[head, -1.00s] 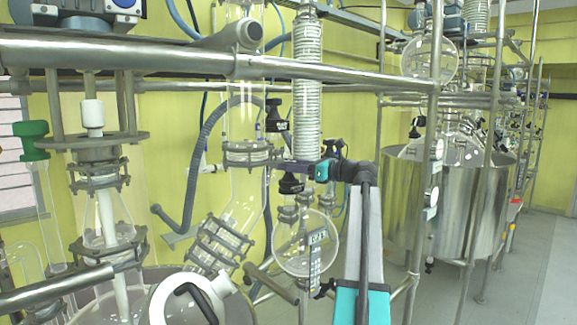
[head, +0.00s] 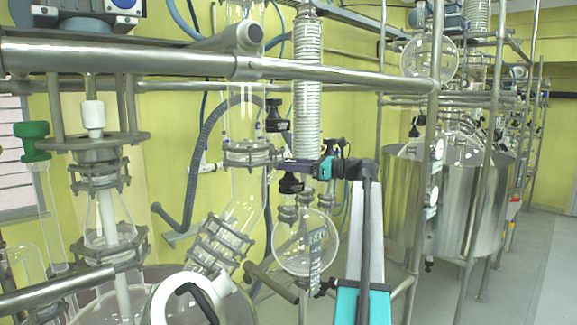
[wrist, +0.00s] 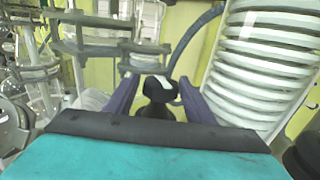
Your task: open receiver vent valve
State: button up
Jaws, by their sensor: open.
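The glass receiver (head: 305,248) is a round flask in the head view, below the end of my arm. A black valve knob (head: 291,184) sits above the receiver, just under my gripper (head: 284,163). Another black knob (head: 278,112) is higher, above the gripper. In the wrist view my gripper (wrist: 158,82) is open, with one purple finger on each side of a black knob (wrist: 157,108) with a white mark. I cannot tell whether the fingers touch it. Its lower part is hidden by the gripper body.
A ribbed coil column (head: 307,95) stands right behind the gripper and fills the right of the wrist view. A steel rail (head: 340,72) crosses above the arm, and an upright post (head: 425,180) stands to its right. Clamped glassware (head: 222,243) is at left.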

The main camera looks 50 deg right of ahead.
jog(key=shift+m+h+p, duration=0.3)
jog(key=shift+p, duration=0.05)
jog(key=shift+m+t+h+p, duration=0.6)
jog(key=shift+m+h+p, duration=0.35)
jog(key=shift+h, duration=0.55)
jog(key=shift+a+f+m+h, duration=0.1)
jog(key=shift+m+h, duration=1.1)
jog(key=shift+h, duration=0.6)
jog(key=shift+m+h, duration=1.15)
jog(key=shift+h, duration=0.65)
jog(key=shift+m+h, duration=0.7)
jog(key=shift+h, duration=0.2)
jog(key=shift+d, duration=0.2)
jog(key=c, duration=0.9)
jog(key=shift+o, duration=0.2)
jog(key=shift+b, duration=0.35)
jog(key=shift+d+n+y+b, duration=0.15)
jog(key=shift+n+y+b, duration=0.25)
jog(key=shift+b, duration=0.15)
